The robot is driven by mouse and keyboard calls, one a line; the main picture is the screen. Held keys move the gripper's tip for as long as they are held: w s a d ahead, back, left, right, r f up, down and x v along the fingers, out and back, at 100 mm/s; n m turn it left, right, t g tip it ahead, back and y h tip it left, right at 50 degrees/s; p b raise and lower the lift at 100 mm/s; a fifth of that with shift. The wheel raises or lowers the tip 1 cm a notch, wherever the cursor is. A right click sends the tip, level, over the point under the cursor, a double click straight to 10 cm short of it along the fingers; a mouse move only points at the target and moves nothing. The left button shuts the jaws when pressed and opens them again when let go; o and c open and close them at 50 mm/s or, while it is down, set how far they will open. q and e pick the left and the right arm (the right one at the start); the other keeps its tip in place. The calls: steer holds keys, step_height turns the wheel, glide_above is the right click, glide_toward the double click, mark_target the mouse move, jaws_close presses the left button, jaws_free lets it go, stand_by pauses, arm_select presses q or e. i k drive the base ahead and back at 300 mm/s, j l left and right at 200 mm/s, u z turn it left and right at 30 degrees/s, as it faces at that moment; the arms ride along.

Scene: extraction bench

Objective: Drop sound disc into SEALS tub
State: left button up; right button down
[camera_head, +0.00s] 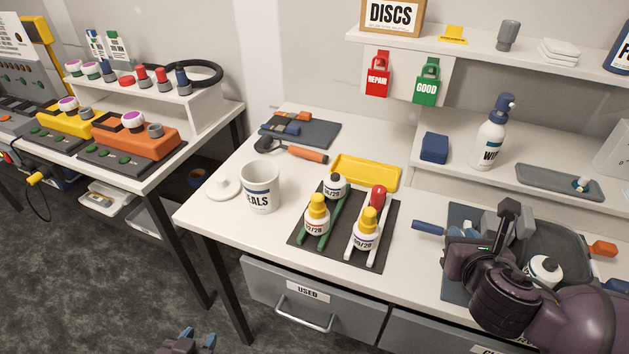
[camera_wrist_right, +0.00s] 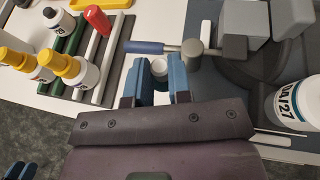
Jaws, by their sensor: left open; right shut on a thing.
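The white SEALS tub (camera_head: 260,187) stands upright and open on the bench, its label partly turned away. A white knobbed lid (camera_head: 224,187) lies to its left. My right gripper (camera_wrist_right: 162,78) is low over the right part of the bench, away from the tub. Its blue fingers are shut on a small white round piece (camera_wrist_right: 158,68), which looks like the disc. My left gripper (camera_head: 197,342) is open and empty at the bottom edge of the head view, below the bench top.
A dark mat (camera_head: 300,237) with several yellow-capped and dark-capped bottles lies between tub and right arm. A blue-handled tool (camera_wrist_right: 145,47) is just beyond my right fingers. A yellow tray (camera_head: 365,172) is behind the mat. A white bottle (camera_wrist_right: 297,107) stands right of my right gripper.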

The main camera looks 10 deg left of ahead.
mark_target(269, 206)
steer(key=j+u, duration=0.2)
steer(key=j, duration=0.5)
steer(key=i+j+u, duration=0.1)
steer(key=j, duration=0.25)
steer(key=j+u, duration=0.15)
steer(key=j, duration=0.2)
steer(key=i+j+u, duration=0.15)
steer(key=i+j, duration=0.05)
steer(key=i, duration=0.05)
